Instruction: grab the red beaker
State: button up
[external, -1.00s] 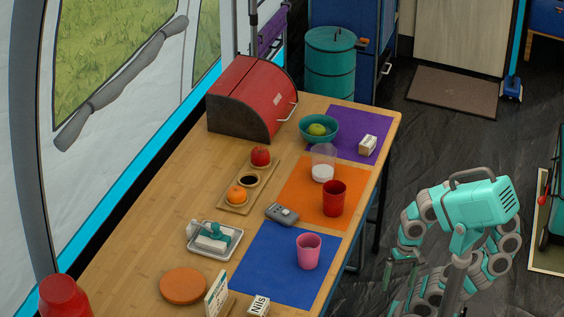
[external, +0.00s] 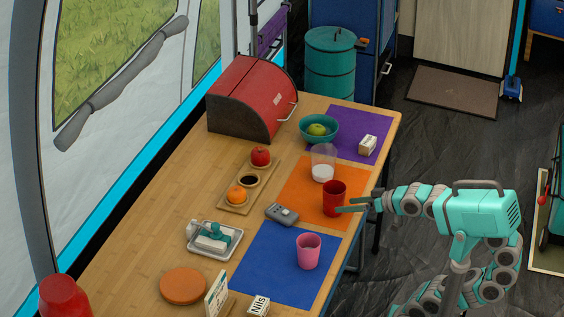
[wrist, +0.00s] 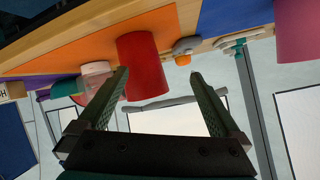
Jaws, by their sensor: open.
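The red beaker (external: 334,198) stands upright on the orange mat (external: 295,186) near the table's right edge. My gripper (external: 345,204) has reached in from the right, its fingertips close beside the beaker. In the wrist view the picture is turned over, and the red beaker (wrist: 142,66) shows just beyond the fingertips, nearer the left finger. My gripper (wrist: 158,76) is open there with nothing between its fingers. I cannot tell whether a fingertip touches the beaker.
A clear cup with white contents (external: 323,163) stands just behind the beaker. A pink cup (external: 308,251) stands on the blue mat (external: 262,270) in front. A grey device (external: 281,215) lies to the left. A teal bowl (external: 319,130) and white block (external: 367,145) are farther back.

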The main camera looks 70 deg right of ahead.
aim_at(344, 193)
jog(key=shift+w+d+r+n+t+h, duration=0.2)
jog(key=shift+w+d+r+n+h, duration=0.2)
jog(key=shift+d, duration=0.2)
jog(key=shift+w+d+r+n+t+h, duration=0.2)
jog(key=shift+w+d+r+n, duration=0.1)
jog(key=shift+w+d+n, duration=0.2)
jog(key=shift+w+d+r+n, duration=0.15)
jog(key=shift+w+d+n, duration=0.2)
jog(key=shift+n, duration=0.15)
jog(key=shift+f+b+x, duration=0.2)
jog(key=shift+b+x, duration=0.15)
jog(key=shift+x, duration=1.65)
jog(key=shift+f+b+x, duration=0.15)
jog(key=shift+b+x, duration=0.15)
jog(key=shift+x, duration=1.65)
jog(key=shift+s, duration=0.2)
jog(key=c, duration=1.1)
